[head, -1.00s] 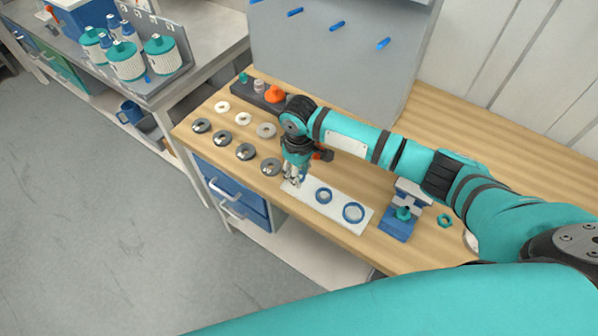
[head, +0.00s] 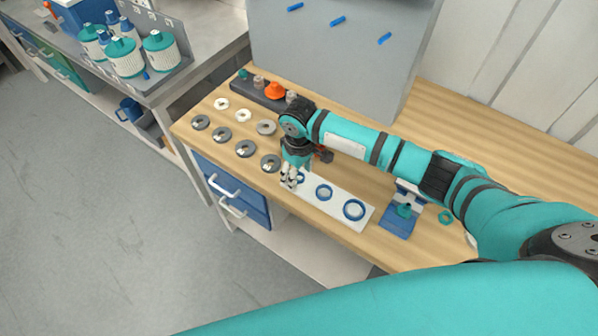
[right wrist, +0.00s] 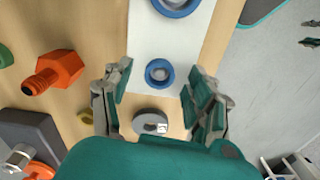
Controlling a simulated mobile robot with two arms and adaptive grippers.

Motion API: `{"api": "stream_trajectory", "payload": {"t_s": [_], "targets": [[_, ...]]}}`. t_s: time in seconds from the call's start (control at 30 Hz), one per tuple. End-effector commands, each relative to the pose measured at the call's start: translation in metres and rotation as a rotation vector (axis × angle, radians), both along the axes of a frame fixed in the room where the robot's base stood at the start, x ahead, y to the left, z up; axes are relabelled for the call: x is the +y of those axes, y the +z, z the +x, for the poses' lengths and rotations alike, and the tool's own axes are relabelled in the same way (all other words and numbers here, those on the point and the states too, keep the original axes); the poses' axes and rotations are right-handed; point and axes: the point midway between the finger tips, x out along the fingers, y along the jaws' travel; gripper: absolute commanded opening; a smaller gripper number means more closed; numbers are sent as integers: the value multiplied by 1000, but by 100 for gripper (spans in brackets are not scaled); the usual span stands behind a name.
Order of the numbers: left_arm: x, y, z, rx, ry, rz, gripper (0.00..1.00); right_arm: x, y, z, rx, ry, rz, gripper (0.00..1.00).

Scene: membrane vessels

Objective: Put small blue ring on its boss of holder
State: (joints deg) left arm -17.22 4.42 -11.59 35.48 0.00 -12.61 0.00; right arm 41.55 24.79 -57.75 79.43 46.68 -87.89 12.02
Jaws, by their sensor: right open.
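The white holder (head: 338,202) lies on the wooden bench, with blue rings along it. The small blue ring (head: 300,178) is at its left end. In the right wrist view the small blue ring (right wrist: 159,72) lies around a grey boss; I cannot tell whether it sits fully down. The middle ring (head: 324,192) and large ring (head: 354,209) lie further right on the holder. My right gripper (head: 291,183) is open above the left end. In the right wrist view its fingers (right wrist: 158,98) stand apart on both sides of the small ring, not touching it. My left gripper is out of view.
Several grey and white discs (head: 245,149) lie left of the holder. A dark rack (head: 251,91) with an orange part (head: 275,90) stands behind. A blue stand (head: 399,222) and a teal nut (head: 446,217) are to the right. An orange bolt (right wrist: 55,71) lies near the gripper.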

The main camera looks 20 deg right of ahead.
Motion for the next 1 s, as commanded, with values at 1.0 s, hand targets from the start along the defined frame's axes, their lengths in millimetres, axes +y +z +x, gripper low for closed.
{"api": "stream_trajectory", "payload": {"t_s": [1.0], "targets": [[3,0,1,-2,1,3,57,0,120,0,0,-1,-1,58]]}}
